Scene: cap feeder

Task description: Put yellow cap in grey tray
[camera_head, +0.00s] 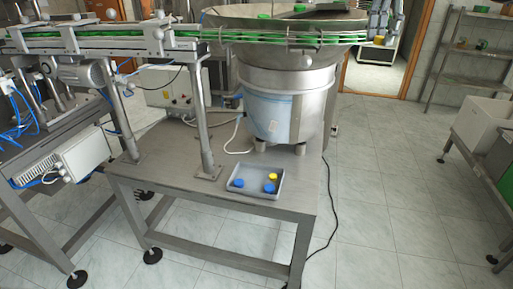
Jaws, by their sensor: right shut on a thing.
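The grey tray (254,186) lies on the metal table below the feeder bowl. It holds one yellow cap (272,177) and two blue caps, one at its left (239,183) and one close to the yellow cap (270,188). My right gripper (379,33) is at the top right, beside the bowl's right rim and well above and right of the tray. It is shut on another yellow cap (378,40), which shows small at its lower end. My left gripper is not in view.
The large steel feeder bowl (290,80) stands behind the tray, with green caps (264,15) at its top. A conveyor (110,40) runs along the upper left on metal posts. Shelves (470,50) stand at the right. The table around the tray is mostly clear.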

